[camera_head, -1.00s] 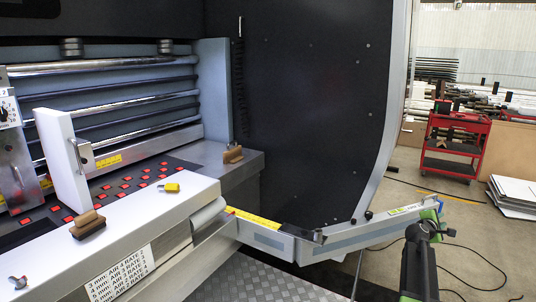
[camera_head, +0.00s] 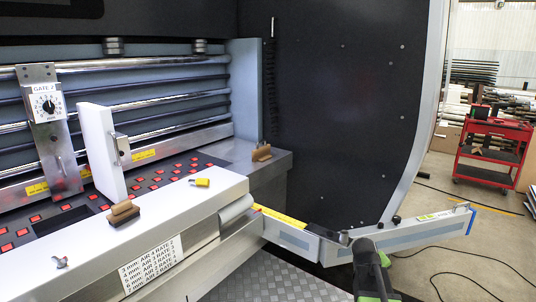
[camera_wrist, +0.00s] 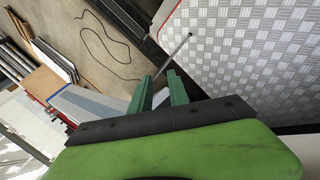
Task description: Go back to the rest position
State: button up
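My gripper (camera_wrist: 160,86) shows in the wrist view as two green fingers with a gap between them and nothing held. A thin dark rod (camera_wrist: 178,55) shows beyond the fingertips; it seems to be apart from them. In the head view, part of my dark and green arm shows at the bottom, right of centre; the fingertips cannot be made out there. It is in front of the white hinged side rail (camera_head: 430,227) of the machine, which also shows in the wrist view (camera_wrist: 85,103) behind the fingers.
Checker-plate floor (camera_head: 262,280) lies below. A red cart (camera_head: 492,152) stands at the back right. A black cable (camera_head: 465,270) crosses the open floor.

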jog(key=s+a+f+m+g+y, duration=0.15)
jog(key=s+a, duration=0.25)
jog(key=a, duration=0.5)
jog(key=s+a+f+g+y, duration=0.1)
jog(key=s+a+y, duration=0.1)
jog(key=s+a, duration=0.45)
jog(key=s+a+f+m+g+y, duration=0.1)
jog(key=s+a+g+y, duration=0.15)
jog(key=a, duration=0.75)
notch_tip(320, 180, up, 21)
jog(key=t+p, duration=0.1)
jog(key=p, duration=2.1)
jog(key=shift+w+d+r, duration=0.2)
jog(key=shift+w+d, duration=0.05)
jog(key=shift+f, duration=0.1)
